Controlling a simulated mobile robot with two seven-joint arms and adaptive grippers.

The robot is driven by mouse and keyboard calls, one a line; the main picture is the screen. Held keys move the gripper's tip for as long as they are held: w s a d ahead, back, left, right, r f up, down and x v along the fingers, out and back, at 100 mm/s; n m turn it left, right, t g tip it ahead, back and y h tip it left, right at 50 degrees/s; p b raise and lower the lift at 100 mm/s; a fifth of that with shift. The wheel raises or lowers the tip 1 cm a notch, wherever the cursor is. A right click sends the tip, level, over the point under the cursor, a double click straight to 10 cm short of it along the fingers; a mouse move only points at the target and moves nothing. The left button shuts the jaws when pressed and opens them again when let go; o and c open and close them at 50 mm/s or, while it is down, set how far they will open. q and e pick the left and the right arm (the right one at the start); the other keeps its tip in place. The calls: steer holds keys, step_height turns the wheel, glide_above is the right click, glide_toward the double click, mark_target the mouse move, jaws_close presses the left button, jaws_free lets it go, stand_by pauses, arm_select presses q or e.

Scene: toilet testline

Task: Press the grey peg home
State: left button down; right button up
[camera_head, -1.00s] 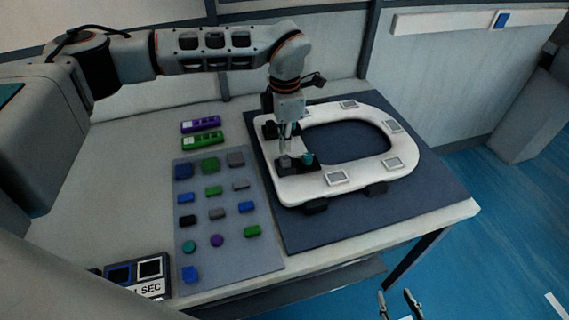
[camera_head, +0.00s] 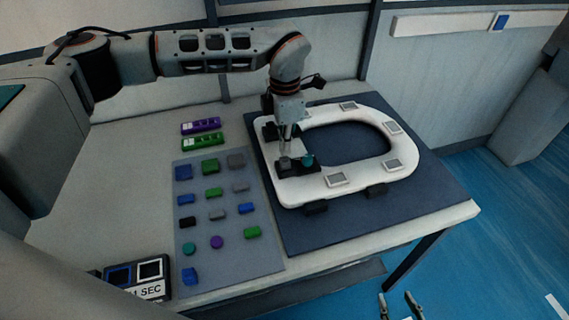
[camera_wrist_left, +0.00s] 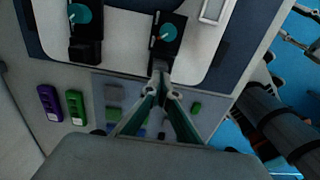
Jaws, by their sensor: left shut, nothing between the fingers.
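A white toilet seat (camera_head: 292,190) lies on a dark mat, with black hinge blocks on its left end. My left gripper (camera_head: 285,154) points down at the near hinge block (camera_head: 302,168), its fingers shut and empty. A small grey piece (camera_head: 284,164), apparently the grey peg, shows right under the fingertips at that block. In the left wrist view the shut fingertips (camera_wrist_left: 160,70) meet the end of the black block (camera_wrist_left: 166,45) and hide the peg there. A teal disc (camera_wrist_left: 169,32) sits on the same block. My right gripper (camera_head: 401,304) is open and empty, away from the table.
A grey parts mat (camera_head: 226,262) with several green, blue, grey and purple pieces lies left of the seat. A purple box (camera_head: 201,125) and a green box (camera_head: 203,141) lie behind it.

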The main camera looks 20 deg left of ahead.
mark_target(285, 158)
arm_select(q)
steer(key=shift+f+b, duration=0.65)
steer(key=shift+f, duration=0.65)
stand_by(1.1)
steer(key=shift+r+p, duration=1.9)
steer(key=shift+r, duration=0.8)
steer(key=shift+r+p, duration=0.45)
steer(key=shift+r, duration=0.85)
